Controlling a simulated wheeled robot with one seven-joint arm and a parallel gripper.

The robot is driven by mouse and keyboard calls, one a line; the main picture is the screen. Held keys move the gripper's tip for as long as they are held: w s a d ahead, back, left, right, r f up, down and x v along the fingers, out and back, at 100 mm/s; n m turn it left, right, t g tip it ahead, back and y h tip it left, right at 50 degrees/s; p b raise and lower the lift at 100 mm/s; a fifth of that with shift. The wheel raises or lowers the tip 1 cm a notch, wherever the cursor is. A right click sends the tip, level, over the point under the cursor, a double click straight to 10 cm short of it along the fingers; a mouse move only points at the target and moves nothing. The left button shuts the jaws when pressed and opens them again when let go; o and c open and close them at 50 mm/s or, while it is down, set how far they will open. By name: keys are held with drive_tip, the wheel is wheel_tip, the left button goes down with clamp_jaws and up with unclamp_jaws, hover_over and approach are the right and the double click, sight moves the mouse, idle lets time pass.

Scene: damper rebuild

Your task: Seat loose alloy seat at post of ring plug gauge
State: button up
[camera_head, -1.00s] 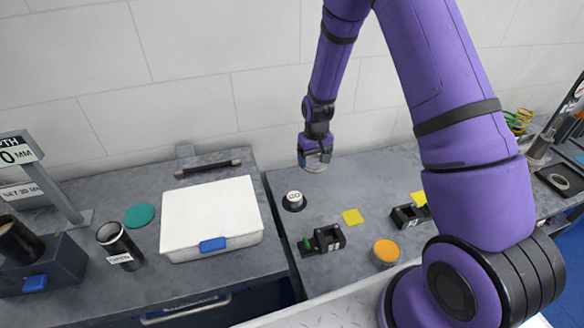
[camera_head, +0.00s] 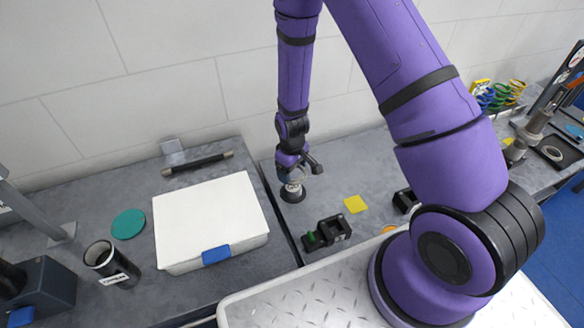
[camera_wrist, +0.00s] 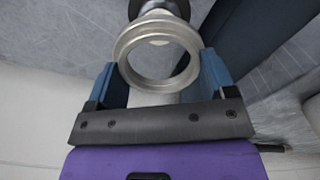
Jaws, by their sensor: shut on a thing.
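The loose alloy seat is a silvery stepped ring (camera_wrist: 157,86), held between the two blue fingers of my gripper (camera_wrist: 160,72) in the wrist view. In the head view my gripper (camera_head: 297,171) is directly over the ring plug gauge (camera_head: 292,193), a small dark-based piece with a pale top on the right bench. The seat is mostly hidden by the gripper there. In the wrist view the dark gauge (camera_wrist: 155,6) shows just beyond the ring, with a pale part near the ring's opening. I cannot tell whether the ring is around the post or only above it.
A white box (camera_head: 208,215) with a blue latch lies to the left, with a black bar (camera_head: 197,163) behind it. A dark block fixture (camera_head: 327,232) and a yellow pad (camera_head: 355,204) are to the right of the gauge.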

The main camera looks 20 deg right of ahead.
sight(292, 187)
drive_tip(key=shift+f, duration=2.25)
drive_tip(key=shift+f, duration=2.1)
idle(1.7)
drive_tip(key=o, duration=0.9)
wheel_tip(292, 187, up, 11)
drive_tip(key=shift+f, duration=0.1)
idle(0.5)
